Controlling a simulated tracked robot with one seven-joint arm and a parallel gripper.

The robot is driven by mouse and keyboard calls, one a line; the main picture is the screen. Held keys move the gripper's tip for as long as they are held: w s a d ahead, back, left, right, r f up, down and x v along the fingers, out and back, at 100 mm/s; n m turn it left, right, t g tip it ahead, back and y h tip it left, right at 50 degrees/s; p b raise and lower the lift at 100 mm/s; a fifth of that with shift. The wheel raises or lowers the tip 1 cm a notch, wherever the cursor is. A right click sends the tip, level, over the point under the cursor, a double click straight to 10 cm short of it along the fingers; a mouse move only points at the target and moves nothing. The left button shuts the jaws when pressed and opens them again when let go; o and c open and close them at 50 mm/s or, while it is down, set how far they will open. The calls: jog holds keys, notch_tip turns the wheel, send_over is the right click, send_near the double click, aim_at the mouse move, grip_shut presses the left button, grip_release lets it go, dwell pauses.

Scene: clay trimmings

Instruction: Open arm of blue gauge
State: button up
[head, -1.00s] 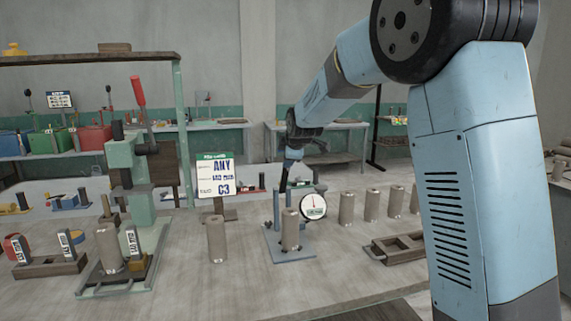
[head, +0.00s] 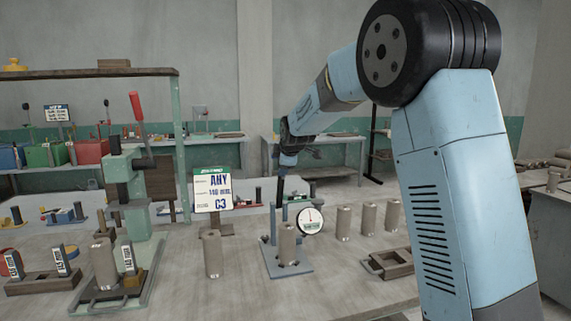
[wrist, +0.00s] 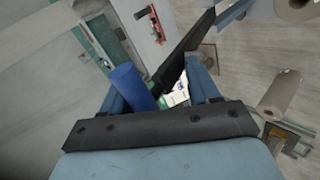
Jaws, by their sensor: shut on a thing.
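The blue gauge (head: 294,270) stands on the table in the middle of the head view. It has a blue base, upright blue posts and a round white dial (head: 310,221) at its right. A clay cylinder (head: 287,244) stands upright on its base. My gripper (head: 281,185) is at the top of the gauge, behind the cylinder, and small there. In the wrist view a blue rod (wrist: 128,84) and a dark bar (wrist: 187,55) show at the jaws. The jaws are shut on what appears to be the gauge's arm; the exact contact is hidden.
A green press (head: 130,190) with a red lever stands to the left. A sign (head: 211,190) and a clay cylinder (head: 213,254) stand between it and the gauge. Several more cylinders (head: 343,221) and a wooden tray (head: 388,263) are at the right.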

jog(key=o, duration=0.9)
jog(key=shift+w+f, duration=0.1)
jog(key=shift+f, duration=0.25)
jog(key=shift+c, duration=0.4)
jog(key=v, duration=1.4)
jog(key=shift+r, duration=0.25)
